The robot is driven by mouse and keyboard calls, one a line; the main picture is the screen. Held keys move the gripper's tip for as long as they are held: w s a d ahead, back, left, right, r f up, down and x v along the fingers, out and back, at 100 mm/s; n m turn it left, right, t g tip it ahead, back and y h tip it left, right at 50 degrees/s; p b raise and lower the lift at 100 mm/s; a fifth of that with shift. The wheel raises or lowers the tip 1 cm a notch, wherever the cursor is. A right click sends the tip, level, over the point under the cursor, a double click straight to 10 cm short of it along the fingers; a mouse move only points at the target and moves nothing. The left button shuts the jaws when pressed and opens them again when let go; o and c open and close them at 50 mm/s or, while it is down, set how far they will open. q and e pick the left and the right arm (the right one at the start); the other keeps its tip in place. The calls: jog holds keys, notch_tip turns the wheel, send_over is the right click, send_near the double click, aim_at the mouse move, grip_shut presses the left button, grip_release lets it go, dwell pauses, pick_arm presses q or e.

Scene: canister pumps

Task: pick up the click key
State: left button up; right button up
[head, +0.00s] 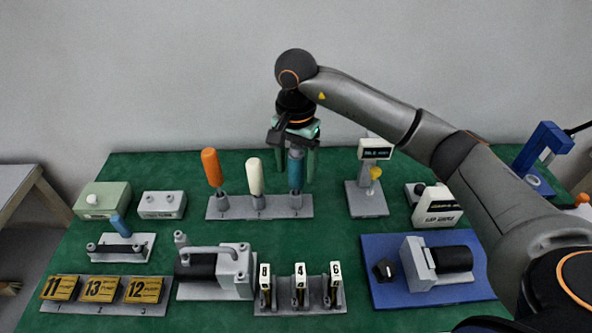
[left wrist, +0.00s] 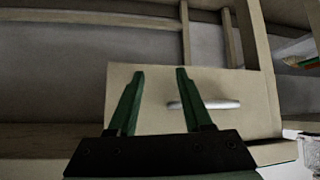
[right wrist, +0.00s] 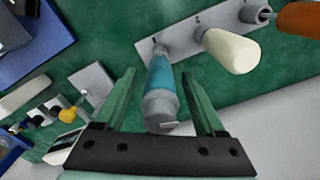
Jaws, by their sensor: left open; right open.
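Three handled tools stand in a grey rack (head: 235,208): an orange one (head: 211,167), a cream one (head: 255,177) and a teal one (head: 295,172). No label shows which is the click key. My right gripper (head: 297,152) is open above the teal tool. In the right wrist view, the teal handle (right wrist: 160,78) stands between the open fingers, with a visible gap on each side; its grey end points toward the palm. My left gripper (left wrist: 160,72) is open and empty, in front of a pale panel with a metal handle (left wrist: 203,104).
The rack stands on a green table (head: 340,240). The cream tool is close beside the teal one. A scale-like stand (head: 368,196) is to the right. Numbered blocks (head: 102,289), a pump (head: 217,268) and a blue plate (head: 384,292) with a motor lie nearer the front.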

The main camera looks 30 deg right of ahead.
jog(key=shift+c, duration=0.4)
grip_shut()
